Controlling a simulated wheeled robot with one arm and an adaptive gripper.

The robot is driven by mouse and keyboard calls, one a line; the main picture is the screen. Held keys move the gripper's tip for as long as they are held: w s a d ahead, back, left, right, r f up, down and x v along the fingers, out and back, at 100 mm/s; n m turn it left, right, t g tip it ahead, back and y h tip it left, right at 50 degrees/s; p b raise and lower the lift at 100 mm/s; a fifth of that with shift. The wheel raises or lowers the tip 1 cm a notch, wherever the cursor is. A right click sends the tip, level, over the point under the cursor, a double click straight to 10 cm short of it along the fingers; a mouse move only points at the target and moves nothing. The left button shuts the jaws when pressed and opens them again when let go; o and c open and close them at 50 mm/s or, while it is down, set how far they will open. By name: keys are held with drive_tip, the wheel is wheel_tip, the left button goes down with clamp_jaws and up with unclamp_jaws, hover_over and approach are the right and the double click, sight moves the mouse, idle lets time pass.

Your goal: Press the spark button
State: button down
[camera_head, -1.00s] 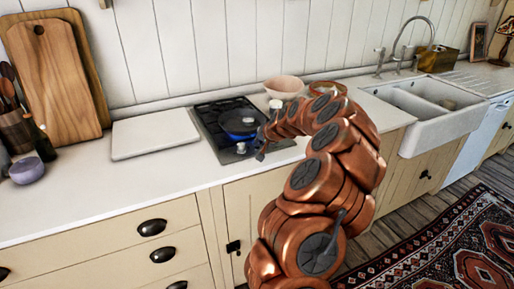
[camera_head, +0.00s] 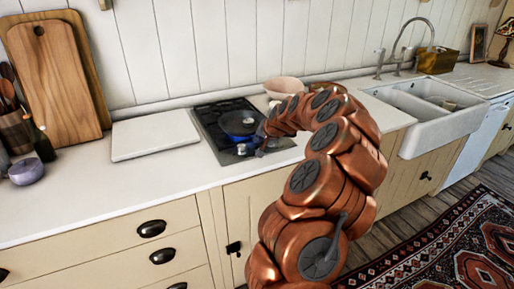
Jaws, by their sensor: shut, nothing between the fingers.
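The black gas hob (camera_head: 213,115) is set into the white counter, with a blue pan (camera_head: 238,123) on it. A pale knob (camera_head: 241,149) shows at the hob's front edge. The spark button is too small to make out. My gripper (camera_head: 261,150) is at the front right of the hob, just right of the pale knob. It is small and dark in the view, and its fingers are shut and empty. I cannot tell whether it touches the hob. My copper arm covers the hob's right front side and part of the counter.
A white board (camera_head: 155,136) lies left of the hob. A pink bowl (camera_head: 284,88) stands behind it on the right. Wooden cutting boards (camera_head: 55,85) lean on the wall at the left, near a purple pot (camera_head: 26,171). The white sink (camera_head: 428,105) is at the right.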

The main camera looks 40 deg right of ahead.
drive_tip(key=shift+r, duration=2.4)
